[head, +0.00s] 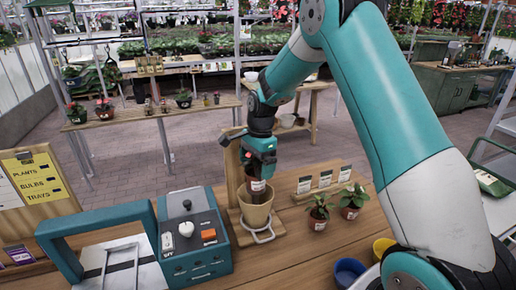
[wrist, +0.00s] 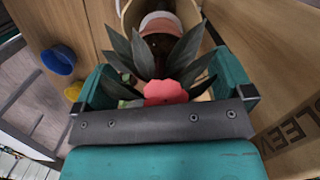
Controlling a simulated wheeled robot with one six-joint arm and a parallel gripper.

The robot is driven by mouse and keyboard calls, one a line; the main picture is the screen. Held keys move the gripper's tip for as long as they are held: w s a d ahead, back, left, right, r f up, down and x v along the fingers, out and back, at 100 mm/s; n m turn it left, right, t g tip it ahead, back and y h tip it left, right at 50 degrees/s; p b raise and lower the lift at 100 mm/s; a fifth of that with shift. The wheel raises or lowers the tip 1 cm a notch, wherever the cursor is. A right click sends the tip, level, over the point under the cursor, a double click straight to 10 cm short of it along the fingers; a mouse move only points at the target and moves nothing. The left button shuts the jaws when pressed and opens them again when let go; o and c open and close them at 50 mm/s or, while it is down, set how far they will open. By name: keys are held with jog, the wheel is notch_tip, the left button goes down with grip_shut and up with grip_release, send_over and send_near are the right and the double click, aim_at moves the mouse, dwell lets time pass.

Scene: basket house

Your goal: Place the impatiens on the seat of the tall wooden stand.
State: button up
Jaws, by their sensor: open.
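The flowering plant, apparently the impatiens (wrist: 165,92), shows a red bloom and long dark leaves in the wrist view. Its brown pot (head: 257,188) with a pale label is upright in the mouth of a tan tapered holder (head: 256,213) in the head view. The holder stands at the front of the tall wooden stand (head: 234,172). My gripper (head: 262,167) points down over the plant. In the wrist view its open fingers (wrist: 165,95) lie on both sides of the leaves. Whether the pot rests on anything inside the holder is hidden.
Two small potted plants (head: 318,212) (head: 352,202) stand right of the stand, before a card rack (head: 325,181). A blue-grey machine (head: 190,240) stands to the left. A blue bowl (head: 350,271) and a yellow bowl (head: 383,248) are at the front right.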

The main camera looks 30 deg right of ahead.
aim_at(259, 169)
notch_tip(259, 169, up, 9)
jog(key=d+b, duration=0.1)
jog(key=b, duration=0.1)
jog(key=s+a+r+n, duration=0.3)
jog(key=s+a+n, duration=0.2)
jog(key=a, duration=0.2)
jog(key=s+a+n+y, duration=0.1)
jog(key=s+a+n, duration=0.5)
jog(key=s+n, duration=0.3)
jog(key=s+a+n+y, duration=0.1)
jog(key=s+a+n, duration=0.6)
jog(key=s, duration=0.9)
jog(key=n, duration=0.3)
jog(key=shift+s+a+y, duration=0.15)
jog(key=shift+s+y, duration=0.2)
jog(key=shift+y, duration=0.05)
